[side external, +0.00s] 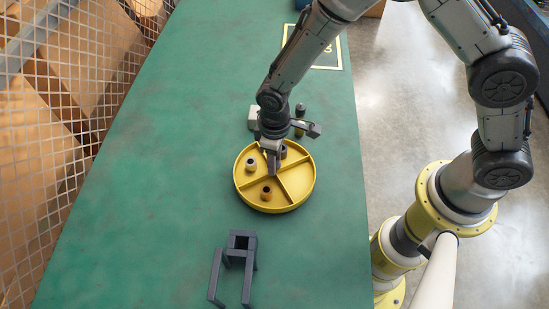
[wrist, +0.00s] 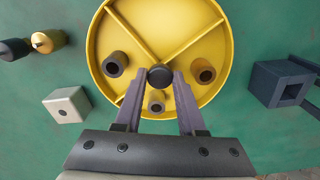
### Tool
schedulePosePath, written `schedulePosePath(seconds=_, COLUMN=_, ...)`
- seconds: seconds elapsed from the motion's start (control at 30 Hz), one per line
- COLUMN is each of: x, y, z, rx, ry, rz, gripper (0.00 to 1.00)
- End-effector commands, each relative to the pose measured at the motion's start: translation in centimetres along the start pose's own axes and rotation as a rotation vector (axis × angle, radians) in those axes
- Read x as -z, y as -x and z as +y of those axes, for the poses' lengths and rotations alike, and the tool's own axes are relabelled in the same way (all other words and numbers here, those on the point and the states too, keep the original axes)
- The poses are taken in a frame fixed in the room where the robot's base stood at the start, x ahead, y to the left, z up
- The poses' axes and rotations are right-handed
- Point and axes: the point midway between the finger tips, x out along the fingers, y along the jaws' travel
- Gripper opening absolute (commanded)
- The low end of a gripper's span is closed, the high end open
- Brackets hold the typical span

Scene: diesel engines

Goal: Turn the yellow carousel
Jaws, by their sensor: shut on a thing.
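The yellow carousel (side external: 297,186) is a round, rimmed tray split by crossing dividers, lying on the green table. It also shows in the wrist view (wrist: 188,20). A dark round knob (wrist: 160,76) stands at its centre. My gripper (side external: 272,172) comes down over the middle; in the wrist view my gripper's fingertips (wrist: 161,74) are on either side of the knob, shut on it. Three hollow cylinders sit in the compartments: a dark brown one (wrist: 115,64), a brown one (wrist: 205,71) and a paler one (wrist: 156,101), the last between my fingers, nearer the palm.
A dark blue-grey frame with a square socket (side external: 241,244) stands in front of the carousel. A pale block with a hole (wrist: 67,105) and a yellow-and-black cylinder (wrist: 48,40) stand beyond it. A wire fence (side external: 60,90) runs along the left. Much of the table is clear.

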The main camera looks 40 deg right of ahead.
Motion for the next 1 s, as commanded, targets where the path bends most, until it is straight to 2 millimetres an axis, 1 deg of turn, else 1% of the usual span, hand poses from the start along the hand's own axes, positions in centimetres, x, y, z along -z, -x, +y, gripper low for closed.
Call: schedulePosePath(seconds=1.0, x=0.16, y=0.21, z=0.02, rx=-0.002, ry=0.507, rz=0.005, gripper=0.0)
